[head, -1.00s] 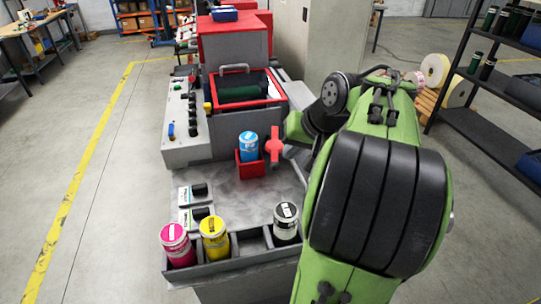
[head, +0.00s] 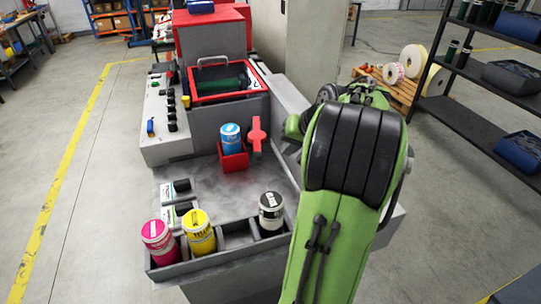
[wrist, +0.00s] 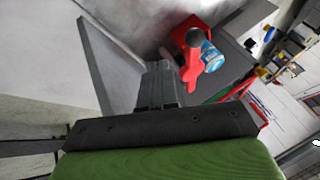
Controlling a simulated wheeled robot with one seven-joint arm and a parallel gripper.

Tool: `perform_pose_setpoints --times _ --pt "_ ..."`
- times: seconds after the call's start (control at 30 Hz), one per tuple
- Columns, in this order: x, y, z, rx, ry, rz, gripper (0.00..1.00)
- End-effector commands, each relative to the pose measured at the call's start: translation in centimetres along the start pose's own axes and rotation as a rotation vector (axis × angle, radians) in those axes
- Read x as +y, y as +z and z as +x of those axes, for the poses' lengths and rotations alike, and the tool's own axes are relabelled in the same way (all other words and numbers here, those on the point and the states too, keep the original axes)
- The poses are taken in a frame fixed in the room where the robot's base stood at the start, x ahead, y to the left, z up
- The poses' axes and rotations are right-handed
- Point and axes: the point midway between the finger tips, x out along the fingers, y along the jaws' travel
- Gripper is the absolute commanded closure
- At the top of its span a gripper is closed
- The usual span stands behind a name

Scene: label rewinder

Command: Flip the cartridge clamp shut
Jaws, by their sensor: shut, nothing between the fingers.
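The red cartridge clamp (head: 256,134) stands upright, a lever with a crossbar, just right of a red holder (head: 234,158). A cyan cartridge (head: 230,137) sits upright in that holder. In the wrist view the red clamp (wrist: 192,64) shows beside the cyan cartridge (wrist: 211,58), with a dark round end at its top. My gripper (wrist: 159,72) is shut and empty, its fingertips left of the clamp in the wrist view. A small gap seems to separate them, though depth is hard to judge. In the head view my arm hides the fingers.
A grey tray (head: 208,267) at the bench front holds magenta (head: 158,242), yellow (head: 199,232) and black (head: 272,211) cartridges. Two small boxes (head: 176,190) lie left of centre. The red-framed rewinder opening (head: 224,83) is behind. A dark shelf (head: 472,103) stands at right.

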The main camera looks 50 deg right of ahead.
Motion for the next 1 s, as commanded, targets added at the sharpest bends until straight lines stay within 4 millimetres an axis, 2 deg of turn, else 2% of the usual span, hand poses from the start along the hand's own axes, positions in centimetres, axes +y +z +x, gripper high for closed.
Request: perform_pose_setpoints --times 0.03,0.1,0.3,0.83,1.0 --pt "0.0 0.2 1.4 -0.005 -0.002 0.0 1.0" --pt "0.1 0.2 2.8 -0.004 -0.001 0.001 1.0" --pt "-2.7 0.3 4.3 -0.001 -0.001 -0.002 1.0" --pt "-3.4 0.2 4.7 0.003 0.002 0.005 1.0" --pt "-4.2 -0.2 5.2 0.014 0.014 0.031 1.0"
